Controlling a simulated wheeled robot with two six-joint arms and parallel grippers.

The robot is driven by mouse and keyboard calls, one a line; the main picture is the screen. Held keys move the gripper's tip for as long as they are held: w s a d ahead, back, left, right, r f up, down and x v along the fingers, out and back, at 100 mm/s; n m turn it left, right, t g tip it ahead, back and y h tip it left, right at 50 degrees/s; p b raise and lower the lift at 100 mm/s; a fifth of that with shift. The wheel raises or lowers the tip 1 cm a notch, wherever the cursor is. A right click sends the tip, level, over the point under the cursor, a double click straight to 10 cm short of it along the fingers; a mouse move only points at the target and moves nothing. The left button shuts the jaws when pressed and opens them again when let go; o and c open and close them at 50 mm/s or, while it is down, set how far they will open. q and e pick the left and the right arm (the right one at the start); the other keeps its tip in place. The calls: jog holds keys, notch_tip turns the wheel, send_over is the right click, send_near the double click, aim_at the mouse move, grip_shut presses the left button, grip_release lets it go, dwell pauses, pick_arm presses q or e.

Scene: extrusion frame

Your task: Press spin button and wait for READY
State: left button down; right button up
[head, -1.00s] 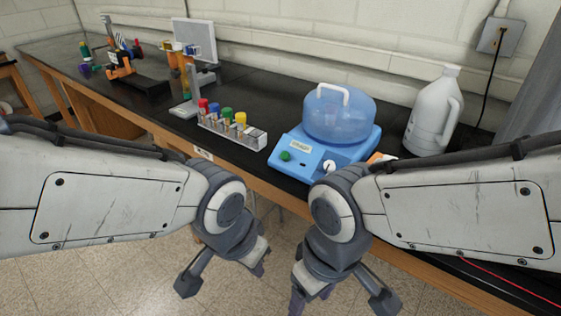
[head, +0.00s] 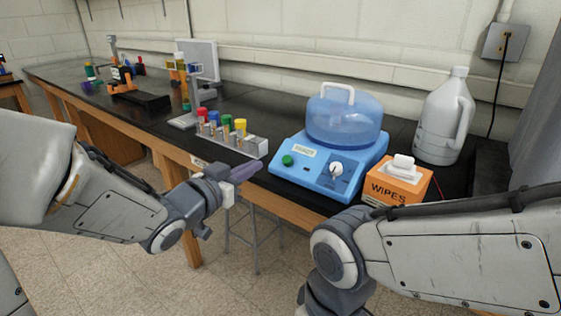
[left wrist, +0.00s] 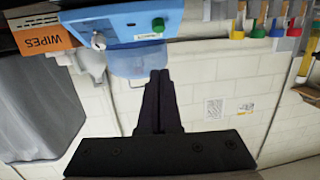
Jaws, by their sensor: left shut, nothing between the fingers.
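The blue centrifuge (head: 318,180) stands on the black bench with its translucent blue lid (head: 345,120) down. Its sloped front has a green button (head: 288,160) at the left, a white knob (head: 336,169), and a small pale display (head: 304,152) whose text is too small to read surely. My left gripper (head: 258,166) is shut and empty, its fingers in front of the bench edge, left of the button and apart from it. In the left wrist view the shut fingers (left wrist: 158,85) point toward the machine, with the green button (left wrist: 158,25) beyond them. My right gripper's fingers are below the frame.
A rack (head: 232,140) of colour-capped tubes stands left of the centrifuge. An orange wipes box (head: 398,187) is close on its right, with a white jug (head: 444,120) behind. A stool (head: 255,230) is below the bench edge.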

pick_arm(q)
jog(key=shift+w, duration=0.1)
jog(key=p, duration=0.2)
send_near(289, 156)
notch_tip(289, 156, up, 3)
jog(key=w+d, duration=0.2)
jog(key=w, duration=0.1)
jog(key=f, duration=0.1)
jog(key=w+f, duration=0.1)
jog(key=f, duration=0.1)
jog(key=shift+w+d+f, duration=0.1)
jog(key=shift+w+d, duration=0.15)
jog(key=shift+w, duration=0.1)
jog(key=shift+w+d+f, duration=0.1)
jog(key=shift+w+f, duration=0.05)
jog(key=shift+f, duration=0.1)
